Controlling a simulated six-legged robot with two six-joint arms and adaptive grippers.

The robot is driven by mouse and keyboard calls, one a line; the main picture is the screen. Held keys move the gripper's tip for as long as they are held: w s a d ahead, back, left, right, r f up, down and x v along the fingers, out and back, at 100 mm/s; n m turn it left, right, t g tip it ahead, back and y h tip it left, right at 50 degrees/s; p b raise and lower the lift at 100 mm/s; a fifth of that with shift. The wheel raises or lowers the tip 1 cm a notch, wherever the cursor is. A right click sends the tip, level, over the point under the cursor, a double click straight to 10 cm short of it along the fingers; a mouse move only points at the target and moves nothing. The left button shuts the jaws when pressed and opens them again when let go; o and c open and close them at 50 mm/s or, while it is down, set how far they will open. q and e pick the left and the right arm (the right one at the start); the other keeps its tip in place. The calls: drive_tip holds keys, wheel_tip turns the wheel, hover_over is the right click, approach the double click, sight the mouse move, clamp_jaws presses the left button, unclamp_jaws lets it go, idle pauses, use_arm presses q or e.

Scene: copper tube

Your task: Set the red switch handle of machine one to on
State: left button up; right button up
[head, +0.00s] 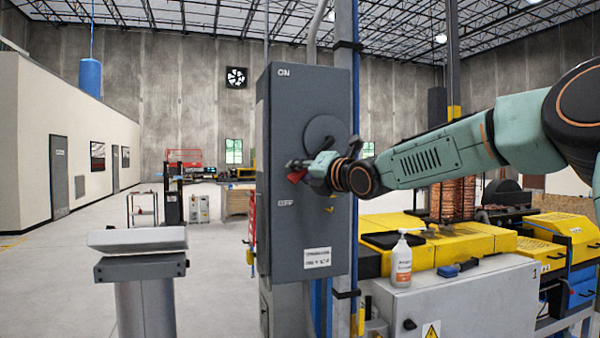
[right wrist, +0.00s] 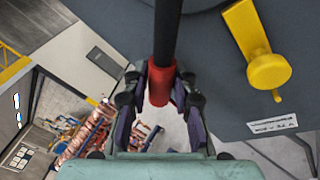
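The grey switch box of machine one (head: 290,110) stands upright in the head view, with ON lettered at its top and OFF lower down. The red switch handle (head: 296,176) shows between these labels, nearer OFF, left of and below a round grey disc (head: 324,135). My right gripper (head: 308,172) reaches it from the right and partly hides it. In the right wrist view the red grip (right wrist: 161,84) on its black lever lies between the fingers of my right gripper (right wrist: 160,95), which look closed on it. My left gripper is not in view.
A yellow knob lever (right wrist: 262,60) sticks out from the panel beside my right gripper. A grey pedestal (head: 140,262) stands at the left front.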

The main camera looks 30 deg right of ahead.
drive_tip(key=shift+w+d+f, duration=0.2)
drive_tip(key=shift+w+d, duration=0.05)
clamp_jaws()
drive_tip(key=shift+a, duration=0.1)
drive_tip(key=shift+w+r, duration=0.1)
